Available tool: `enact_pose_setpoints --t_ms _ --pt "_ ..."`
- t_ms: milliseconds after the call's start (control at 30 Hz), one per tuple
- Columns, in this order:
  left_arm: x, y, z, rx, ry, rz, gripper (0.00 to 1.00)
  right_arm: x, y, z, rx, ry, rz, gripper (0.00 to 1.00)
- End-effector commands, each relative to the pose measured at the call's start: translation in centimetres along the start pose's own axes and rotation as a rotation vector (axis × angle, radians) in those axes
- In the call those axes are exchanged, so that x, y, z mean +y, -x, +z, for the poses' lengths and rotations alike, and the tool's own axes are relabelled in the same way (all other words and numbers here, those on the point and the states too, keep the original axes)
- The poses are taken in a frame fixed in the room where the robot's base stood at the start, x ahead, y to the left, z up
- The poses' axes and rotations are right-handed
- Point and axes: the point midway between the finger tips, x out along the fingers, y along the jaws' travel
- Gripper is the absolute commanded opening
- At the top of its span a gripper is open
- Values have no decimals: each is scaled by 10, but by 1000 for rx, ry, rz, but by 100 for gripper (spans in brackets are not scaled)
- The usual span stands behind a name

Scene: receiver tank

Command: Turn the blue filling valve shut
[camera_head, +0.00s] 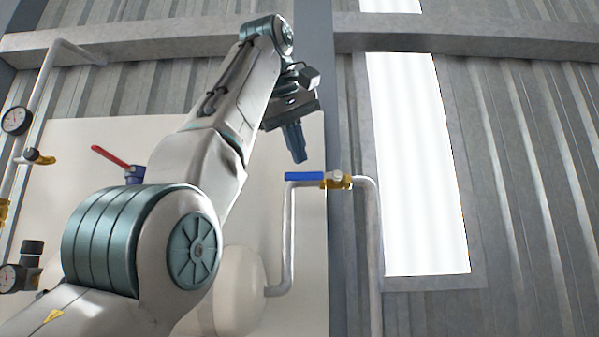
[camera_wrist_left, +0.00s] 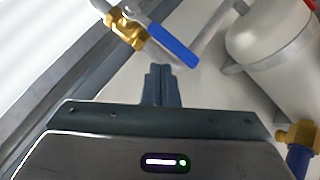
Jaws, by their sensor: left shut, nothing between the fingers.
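In the head view the handle lies level and points left from the body. In the left wrist view the blue handle (camera_wrist_left: 172,45) runs down and right from the brass body (camera_wrist_left: 126,28). My left gripper (camera_head: 299,158) is shut and empty, with its fingertips pointing down just above the handle. In the left wrist view its fingertips (camera_wrist_left: 160,67) appear close beside the handle; I cannot tell if they touch. My right gripper is not in view.
A white tank (camera_head: 240,290) stands below, partly hidden by my left arm; it also shows in the left wrist view (camera_wrist_left: 270,45). A red-handled valve (camera_head: 112,157) and a pressure gauge (camera_head: 16,120) are on the left. A bright window (camera_head: 415,165) is right of the pipe.

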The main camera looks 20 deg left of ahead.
Motion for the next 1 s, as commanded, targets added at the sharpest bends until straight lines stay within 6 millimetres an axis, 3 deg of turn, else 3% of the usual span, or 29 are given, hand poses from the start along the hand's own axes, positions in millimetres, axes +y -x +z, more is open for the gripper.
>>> enact_pose_setpoints --t_ms 1000 --pt "-7 -9 7 0 0 0 0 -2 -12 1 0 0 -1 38"
